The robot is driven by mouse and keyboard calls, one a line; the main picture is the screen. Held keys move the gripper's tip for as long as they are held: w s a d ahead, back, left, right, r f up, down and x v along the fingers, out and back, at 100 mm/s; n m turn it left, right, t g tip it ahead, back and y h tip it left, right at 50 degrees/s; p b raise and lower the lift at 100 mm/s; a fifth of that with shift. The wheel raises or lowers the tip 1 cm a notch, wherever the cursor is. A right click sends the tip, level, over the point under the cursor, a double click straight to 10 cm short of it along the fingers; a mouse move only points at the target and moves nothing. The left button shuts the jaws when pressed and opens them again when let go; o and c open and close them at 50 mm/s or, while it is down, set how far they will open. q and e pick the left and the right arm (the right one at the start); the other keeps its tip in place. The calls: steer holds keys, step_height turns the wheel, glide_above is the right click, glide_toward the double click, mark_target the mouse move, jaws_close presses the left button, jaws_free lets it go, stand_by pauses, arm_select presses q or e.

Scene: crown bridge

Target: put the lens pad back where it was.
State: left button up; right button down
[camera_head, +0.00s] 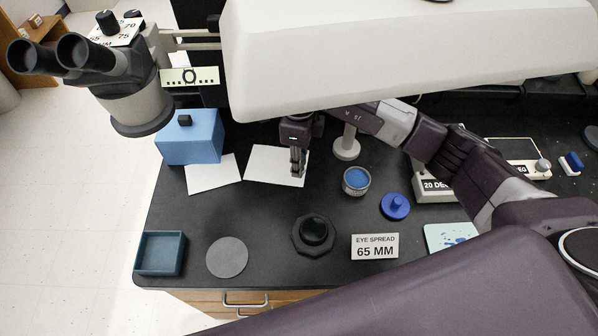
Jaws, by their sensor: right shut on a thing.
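A flat white pad (265,165), which looks like the lens pad, is at the back left of the black bench in the head view. A second flat white sheet (207,176) lies just left of it, by the blue box. My right gripper (298,172) reaches down over the right part of the pad. Its fingers are shut on the pad near its right edge. The fingers hide part of that edge, and I cannot tell whether the pad is lifted. My left gripper is not in view.
A blue box (190,140) and a microscope head (135,95) stand at the back left. A round tin (356,181), blue knobbed lid (395,206), black knob (314,233), sign (375,246), grey disc (227,257) and teal tray (148,268) are nearby.

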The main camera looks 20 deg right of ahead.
mark_target(299, 184)
steer(key=shift+f, duration=0.75)
step_height(299, 184, down, 4)
steer(key=shift+f+p, duration=0.15)
steer(key=shift+p, duration=0.2)
steer(key=shift+f, duration=0.15)
steer(key=c, duration=1.7)
jaws_free()
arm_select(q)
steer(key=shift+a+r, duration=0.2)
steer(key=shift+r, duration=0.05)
arm_select(e)
steer(key=shift+r, duration=0.3)
step_height(299, 184, up, 10)
steer(key=shift+r+b, duration=0.25)
steer(key=shift+b, duration=1)
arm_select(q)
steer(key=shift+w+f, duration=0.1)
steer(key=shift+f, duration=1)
arm_select(e)
steer(key=shift+r, duration=0.65)
